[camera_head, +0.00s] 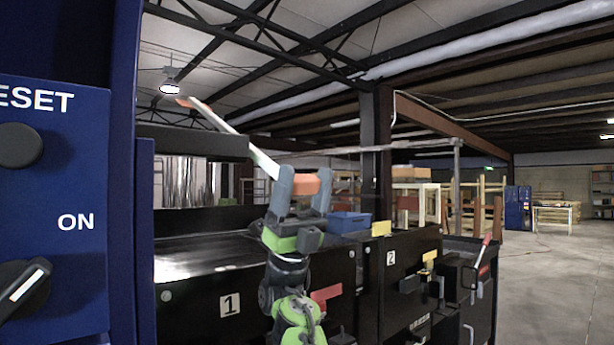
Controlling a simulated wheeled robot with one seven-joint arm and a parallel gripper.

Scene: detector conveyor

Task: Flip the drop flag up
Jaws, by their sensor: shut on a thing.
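A long white bar with orange sections, which looks like the drop flag (262,163), slants from upper left down to my gripper. Its far orange end (207,114) stands high, above the black conveyor housing. Its near end is an orange block (306,184). My grey and green gripper (302,190) is shut on this orange block, with a finger on either side. The gripper points up from the lower middle of the view. I cannot tell where the bar is hinged.
A blue panel (70,190) with RESET and ON knobs fills the left. Black conveyor cabinets marked 1 (200,300) and 2 (405,280) stand behind my arm. A blue bin (350,222) and a red-handled lever (483,255) are to the right. Open floor (560,290) lies far right.

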